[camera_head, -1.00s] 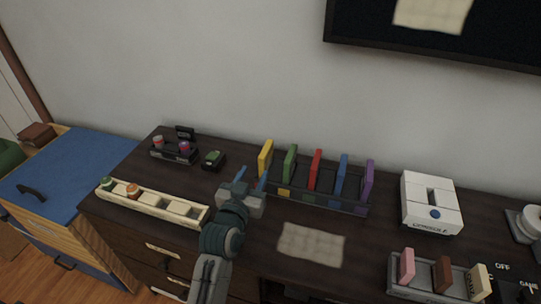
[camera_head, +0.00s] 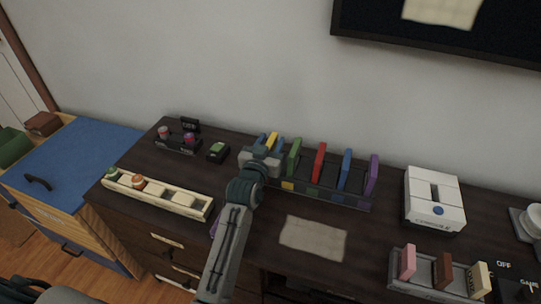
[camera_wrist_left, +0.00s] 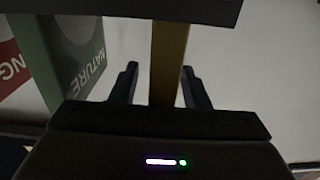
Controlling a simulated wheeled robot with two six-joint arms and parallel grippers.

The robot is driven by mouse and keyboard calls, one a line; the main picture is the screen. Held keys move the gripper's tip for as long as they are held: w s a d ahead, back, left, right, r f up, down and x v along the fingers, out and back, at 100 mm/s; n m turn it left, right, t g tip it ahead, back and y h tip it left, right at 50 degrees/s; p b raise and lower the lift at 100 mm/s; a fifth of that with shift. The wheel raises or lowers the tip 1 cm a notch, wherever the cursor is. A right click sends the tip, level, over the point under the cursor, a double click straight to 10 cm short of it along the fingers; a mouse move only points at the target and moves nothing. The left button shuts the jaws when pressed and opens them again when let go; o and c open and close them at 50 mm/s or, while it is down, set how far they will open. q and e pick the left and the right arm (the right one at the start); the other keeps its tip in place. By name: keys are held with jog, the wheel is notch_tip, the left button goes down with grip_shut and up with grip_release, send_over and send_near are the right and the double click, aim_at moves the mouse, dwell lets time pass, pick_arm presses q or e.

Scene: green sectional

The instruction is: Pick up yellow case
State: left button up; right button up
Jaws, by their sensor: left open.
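The yellow case (camera_head: 272,141) stands upright at the left end of a dark rack (camera_head: 330,198) on the dark wooden dresser. My left gripper (camera_head: 271,143) is at that end of the rack, with its fingers on either side of the yellow case. In the left wrist view the yellow case (camera_wrist_left: 168,62) shows as a narrow upright strip between the two open fingers (camera_wrist_left: 158,88), with a gap on each side. Its lower part is hidden behind the gripper in the head view. My right gripper is not in view.
A green case (camera_head: 294,157) stands just right of my left gripper, then red (camera_head: 319,162), blue (camera_head: 344,168) and purple cases (camera_head: 371,175). A cream tray (camera_head: 180,205) lies at the left front. A white console (camera_head: 434,200) stands to the right.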

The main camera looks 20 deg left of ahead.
pick_arm(q)
jog(key=shift+w, duration=0.4)
jog(key=shift+s, duration=0.1)
jog(key=shift+c, duration=0.4)
grip_shut()
jog(key=shift+r, duration=0.1)
notch_tip(320, 180, up, 10)
